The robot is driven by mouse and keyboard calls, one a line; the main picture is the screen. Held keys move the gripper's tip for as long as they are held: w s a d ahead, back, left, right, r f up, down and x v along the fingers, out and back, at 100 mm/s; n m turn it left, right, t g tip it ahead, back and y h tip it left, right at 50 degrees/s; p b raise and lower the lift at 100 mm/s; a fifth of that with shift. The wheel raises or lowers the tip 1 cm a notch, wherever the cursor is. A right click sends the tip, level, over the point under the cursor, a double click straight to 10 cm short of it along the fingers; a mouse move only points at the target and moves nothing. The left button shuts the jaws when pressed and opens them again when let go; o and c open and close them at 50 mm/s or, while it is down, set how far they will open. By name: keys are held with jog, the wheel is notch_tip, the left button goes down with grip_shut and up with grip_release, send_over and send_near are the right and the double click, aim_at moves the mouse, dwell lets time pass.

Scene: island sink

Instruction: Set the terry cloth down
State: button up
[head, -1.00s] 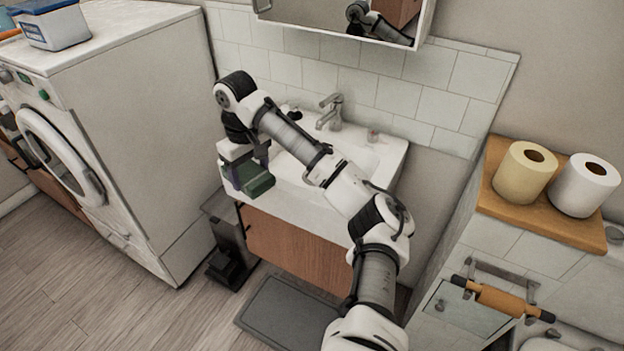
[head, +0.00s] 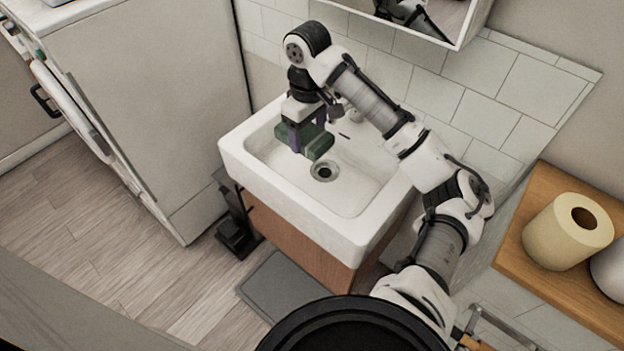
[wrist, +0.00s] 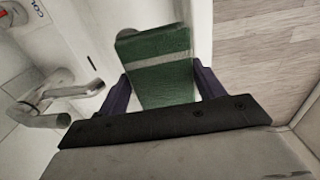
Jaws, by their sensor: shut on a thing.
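The terry cloth (head: 318,144) is a green folded block with a paler stripe, also seen in the wrist view (wrist: 158,75). My gripper (head: 308,135) is shut on it, with a purple finger at each side of the cloth in the wrist view (wrist: 160,88). The gripper points down and holds the cloth over the left part of the white sink basin (head: 345,203). The cloth appears to be above the basin floor, left of and above the drain (head: 324,171) in the head view. The exact height is hard to tell.
A faucet shows in the wrist view (wrist: 50,103), beside the gripper; my arm mostly hides it in the head view. A washing machine (head: 165,90) stands left of the sink. A wooden shelf (head: 530,260) with paper rolls (head: 567,232) is at the right. A mirror cabinet (head: 470,25) hangs above.

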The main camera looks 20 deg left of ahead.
aim_at(309, 191)
notch_tip(309, 191, down, 18)
jog(key=shift+f, duration=0.15)
dwell(0.3)
jog(key=shift+s, duration=0.1)
jog(key=shift+f, duration=0.2)
jog(key=o, duration=0.7)
jog(key=shift+r, duration=0.15)
notch_tip(309, 191, up, 12)
jog(key=shift+r, duration=0.1)
dwell(0.3)
